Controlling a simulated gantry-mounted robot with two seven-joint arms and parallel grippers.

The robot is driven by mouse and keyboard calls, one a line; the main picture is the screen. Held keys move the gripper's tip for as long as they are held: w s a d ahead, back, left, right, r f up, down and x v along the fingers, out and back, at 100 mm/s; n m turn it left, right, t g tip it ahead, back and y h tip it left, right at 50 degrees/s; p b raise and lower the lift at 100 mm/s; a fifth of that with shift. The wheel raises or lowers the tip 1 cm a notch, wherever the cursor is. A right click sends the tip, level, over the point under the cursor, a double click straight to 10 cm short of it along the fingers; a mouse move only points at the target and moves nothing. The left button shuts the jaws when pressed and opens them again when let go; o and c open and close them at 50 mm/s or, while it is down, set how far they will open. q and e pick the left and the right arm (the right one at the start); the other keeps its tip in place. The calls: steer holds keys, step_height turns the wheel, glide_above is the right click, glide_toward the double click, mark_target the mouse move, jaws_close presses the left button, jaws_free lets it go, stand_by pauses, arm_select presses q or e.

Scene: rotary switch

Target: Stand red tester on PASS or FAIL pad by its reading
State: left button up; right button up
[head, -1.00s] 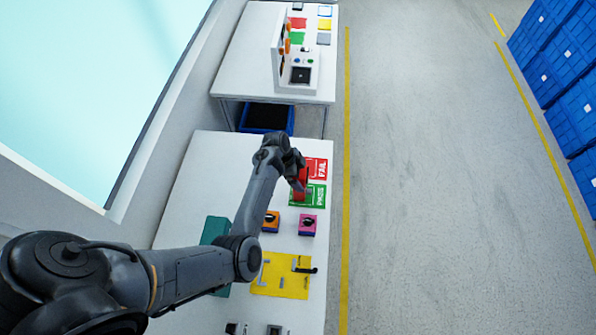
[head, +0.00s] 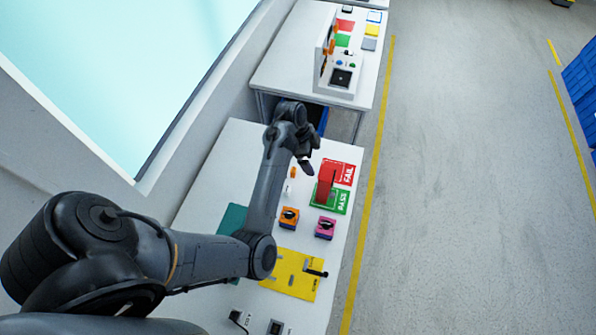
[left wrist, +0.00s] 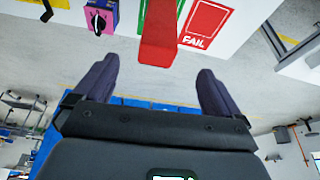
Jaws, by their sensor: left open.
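The red tester (head: 325,186) stands upright on the green PASS pad (head: 343,198) in the head view. The red FAIL pad (head: 341,168) lies directly behind the PASS pad. My left gripper (head: 306,163) is open and empty, up and to the left of the tester, apart from it. In the left wrist view the tester (left wrist: 159,38) shows beyond the gap between the open fingers (left wrist: 157,83), with the FAIL pad (left wrist: 205,22) to its right. The tester's reading cannot be made out. My right gripper is not in view.
An orange switch box (head: 289,217) and a pink switch box (head: 325,228) sit in front of the pads. A yellow board (head: 293,273) lies nearer. A second table (head: 270,75) with a white test stand (head: 340,77) is at the back.

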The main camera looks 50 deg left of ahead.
arm_select(q)
steer(key=s+d+n+y, duration=0.1)
steer(key=s+n+y, duration=0.3)
steer(key=s, duration=0.5)
steer(key=s+d+r+n+t+h, duration=0.1)
steer(key=s+d+r+n, duration=0.2)
steer(key=s+d, duration=1)
steer(key=d+n, duration=0.1)
steer(key=d, duration=0.2)
steer(key=shift+s+d+r, duration=0.2)
steer(key=shift+s+d, duration=0.1)
step_height(320, 180, up, 8)
steer(key=p, duration=0.8)
steer(key=shift+f, duration=0.1)
